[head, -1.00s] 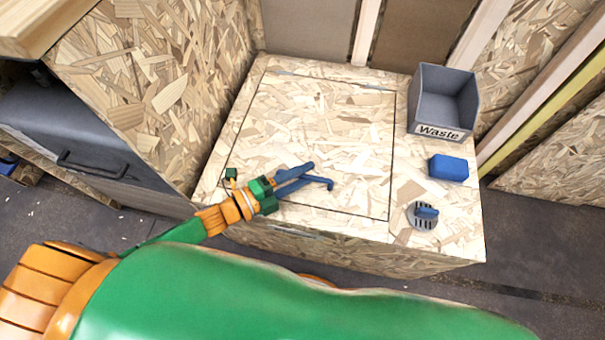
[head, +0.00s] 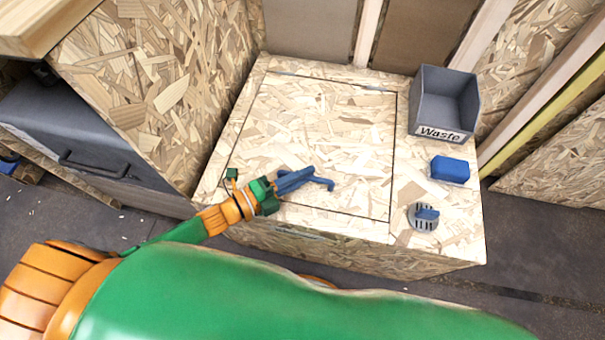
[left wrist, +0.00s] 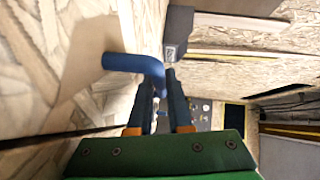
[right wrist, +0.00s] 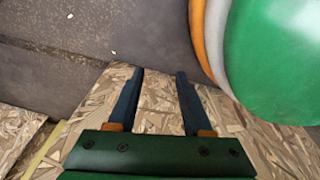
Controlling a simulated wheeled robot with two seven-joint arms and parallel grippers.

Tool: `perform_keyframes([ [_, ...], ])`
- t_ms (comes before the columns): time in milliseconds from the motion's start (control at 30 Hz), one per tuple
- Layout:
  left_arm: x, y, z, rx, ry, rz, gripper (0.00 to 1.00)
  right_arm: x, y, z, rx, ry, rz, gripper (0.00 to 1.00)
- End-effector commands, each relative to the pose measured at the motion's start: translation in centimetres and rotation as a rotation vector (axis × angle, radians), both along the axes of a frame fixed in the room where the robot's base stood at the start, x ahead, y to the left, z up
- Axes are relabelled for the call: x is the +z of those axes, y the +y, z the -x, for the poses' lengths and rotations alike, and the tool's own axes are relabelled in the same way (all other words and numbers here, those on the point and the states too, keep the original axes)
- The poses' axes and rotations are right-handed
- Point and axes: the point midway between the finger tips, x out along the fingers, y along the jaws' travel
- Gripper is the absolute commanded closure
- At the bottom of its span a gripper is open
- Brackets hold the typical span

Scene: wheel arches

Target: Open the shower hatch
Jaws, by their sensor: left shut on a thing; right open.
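The shower hatch (head: 330,130) is a square panel of chipboard, outlined by a dark seam, lying flat and closed in the top of a chipboard box. A blue handle (head: 322,184) with a bent end stands on it near the front edge; it also shows in the left wrist view (left wrist: 130,63). My left gripper (head: 300,178) comes in from the left and is shut on the blue handle. In the left wrist view its blue fingers lie close together at the handle. My right gripper (right wrist: 157,80) is open and empty, low beside the box, seen only in the right wrist view.
A tall chipboard wall (head: 150,80) rises on the left. Dark floor (head: 530,250) is clear at right.

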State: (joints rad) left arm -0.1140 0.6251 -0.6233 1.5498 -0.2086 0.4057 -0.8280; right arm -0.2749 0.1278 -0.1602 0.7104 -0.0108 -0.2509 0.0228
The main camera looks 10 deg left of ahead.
Motion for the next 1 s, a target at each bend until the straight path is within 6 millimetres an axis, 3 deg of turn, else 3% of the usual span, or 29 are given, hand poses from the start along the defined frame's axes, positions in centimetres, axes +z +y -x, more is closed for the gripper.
perform_keyframes([
  [900,0.3,0.0,0.0,0.0,0.005,-0.001,1.0,0.4,0.0,0.0,0.0,-0.003,-0.001,0.5],
  [1000,1.2,0.0,-0.1,-0.001,0.018,0.0,1.0,1.0,-0.5,1.3,0.0,0.009,0.005,0.5],
])
